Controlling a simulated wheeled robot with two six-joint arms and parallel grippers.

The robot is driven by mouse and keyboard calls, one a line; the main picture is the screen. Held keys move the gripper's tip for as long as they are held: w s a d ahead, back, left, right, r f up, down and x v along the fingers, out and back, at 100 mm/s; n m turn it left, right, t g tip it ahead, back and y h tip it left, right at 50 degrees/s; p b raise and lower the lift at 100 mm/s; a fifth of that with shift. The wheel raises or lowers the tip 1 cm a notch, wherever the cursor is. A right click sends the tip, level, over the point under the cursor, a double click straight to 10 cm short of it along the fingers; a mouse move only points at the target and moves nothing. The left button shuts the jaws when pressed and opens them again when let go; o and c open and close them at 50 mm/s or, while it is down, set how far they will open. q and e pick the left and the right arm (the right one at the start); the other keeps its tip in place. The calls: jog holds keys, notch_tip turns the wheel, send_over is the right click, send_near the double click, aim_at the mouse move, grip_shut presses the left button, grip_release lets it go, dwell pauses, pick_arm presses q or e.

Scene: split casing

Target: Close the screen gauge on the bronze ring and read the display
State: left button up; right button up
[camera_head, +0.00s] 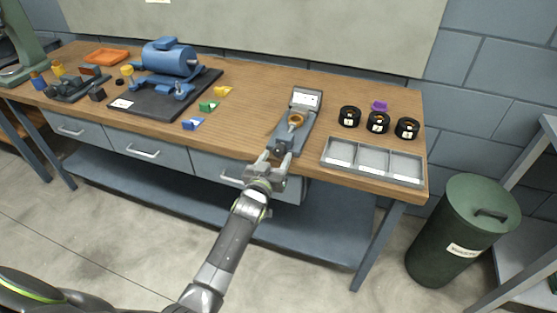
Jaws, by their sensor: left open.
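The screen gauge (291,130) is a grey device lying lengthwise on the wooden bench, right of the middle. Its light display (306,99) is at the far end; any reading is too small to make out. The bronze ring (295,119) sits on the gauge near its middle. My left gripper (273,160) is open at the bench's front edge, at the near end of the gauge. Its fingers point toward the gauge, and I cannot tell whether they touch it. My right gripper is not in view.
A grey three-compartment tray (330,160) and several black cylinders (349,117) are right of the gauge. A blue motor (170,58) on a dark mat (125,104) and small coloured blocks (208,106) are left. A green bin (455,225) stands at the bench's right end.

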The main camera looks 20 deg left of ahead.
aim_at(278, 154)
pick_arm(q)
jog(key=shift+w+f+b, duration=0.15)
jog(key=shift+w+b, duration=0.2)
jog(key=shift+w, duration=1.2)
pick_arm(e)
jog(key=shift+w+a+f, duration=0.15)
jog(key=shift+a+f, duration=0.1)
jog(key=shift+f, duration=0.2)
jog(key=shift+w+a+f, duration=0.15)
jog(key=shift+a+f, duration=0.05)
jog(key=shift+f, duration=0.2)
pick_arm(q)
jog(key=c, duration=1)
jog(key=shift+o, duration=0.2)
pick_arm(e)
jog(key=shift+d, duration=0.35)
